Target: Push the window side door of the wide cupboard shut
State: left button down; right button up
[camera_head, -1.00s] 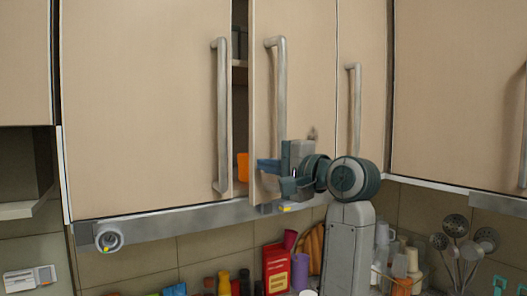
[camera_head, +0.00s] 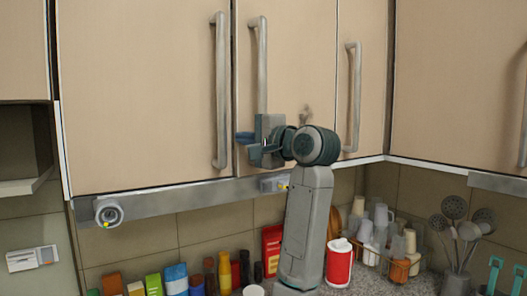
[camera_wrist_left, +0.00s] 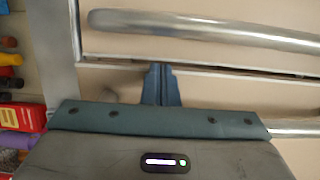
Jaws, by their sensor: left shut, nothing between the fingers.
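The wide cupboard shows a broad left door (camera_head: 140,95) and a narrower door (camera_head: 300,55) beside it, each with a long metal bar handle. No window is in view. The narrower door now looks flush with its neighbour, with only a thin dark line between them. My left gripper (camera_head: 246,138) is shut and empty at that door's lower left part, near the lower end of its handle (camera_head: 262,65). In the left wrist view, the closed fingertips (camera_wrist_left: 160,70) are close to the door edge; I cannot tell whether they touch. My right gripper is not in view.
A third handled door (camera_head: 362,60) stands to the right, and another cupboard (camera_head: 460,80) at the far right. Below is a counter with several bottles, a red-and-white container (camera_head: 340,265), cups and a utensil holder (camera_head: 455,285).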

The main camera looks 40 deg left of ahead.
pick_arm(q)
jog(key=shift+w+a, duration=0.2)
jog(key=shift+a, duration=0.75)
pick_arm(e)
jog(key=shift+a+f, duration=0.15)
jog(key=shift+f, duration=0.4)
pick_arm(q)
jog(key=shift+d, duration=0.1)
